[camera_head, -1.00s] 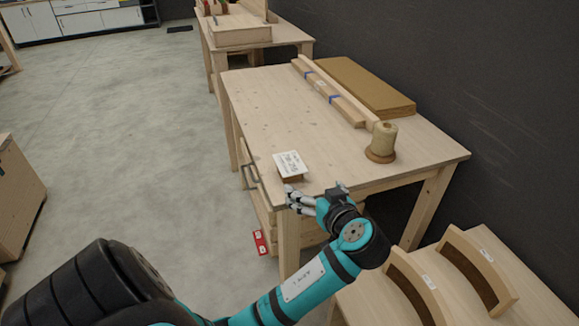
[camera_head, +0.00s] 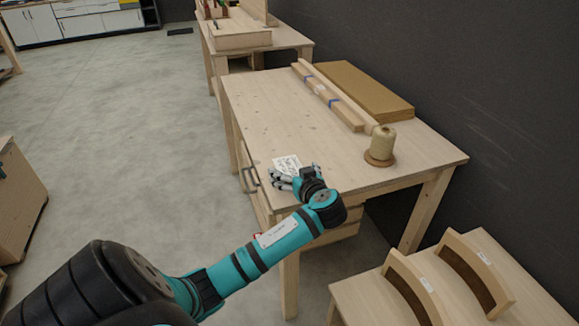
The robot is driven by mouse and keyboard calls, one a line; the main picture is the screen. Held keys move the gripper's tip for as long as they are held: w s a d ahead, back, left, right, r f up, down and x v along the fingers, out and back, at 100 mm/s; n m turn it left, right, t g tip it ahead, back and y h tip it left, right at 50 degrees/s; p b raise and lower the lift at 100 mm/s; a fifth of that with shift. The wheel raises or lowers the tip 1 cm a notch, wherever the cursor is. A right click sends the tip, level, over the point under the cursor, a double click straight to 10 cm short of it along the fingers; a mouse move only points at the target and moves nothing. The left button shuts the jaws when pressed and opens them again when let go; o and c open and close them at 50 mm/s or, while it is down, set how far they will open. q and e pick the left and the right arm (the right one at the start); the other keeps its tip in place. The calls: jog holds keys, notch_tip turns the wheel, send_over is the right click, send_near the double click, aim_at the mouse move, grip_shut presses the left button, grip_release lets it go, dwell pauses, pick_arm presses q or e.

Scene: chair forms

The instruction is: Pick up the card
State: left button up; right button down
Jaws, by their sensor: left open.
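A white card (camera_head: 287,163) with dark writing stands near the front left edge of the wooden table (camera_head: 270,110). Its lower part is hidden behind my left gripper (camera_head: 281,181). My left gripper is open, with its fingers at the card's lower part, pointing left. I cannot tell whether the fingers touch the card or whether it lies between them. My right gripper is not in view.
A twine spool (camera_head: 381,146) stands on the table's right side. Strapped wooden strips (camera_head: 330,96) and a brown board (camera_head: 355,88) lie along the back. Curved wooden chair forms (camera_head: 418,285) stand at lower right. The table's middle is clear.

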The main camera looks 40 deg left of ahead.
aim_at(290, 167)
pick_arm(q)
jog(key=x, duration=0.3)
jog(key=shift+a+f, duration=0.1)
jog(key=shift+f, duration=0.1)
jog(key=shift+c, duration=0.3)
jog(key=c, duration=0.8)
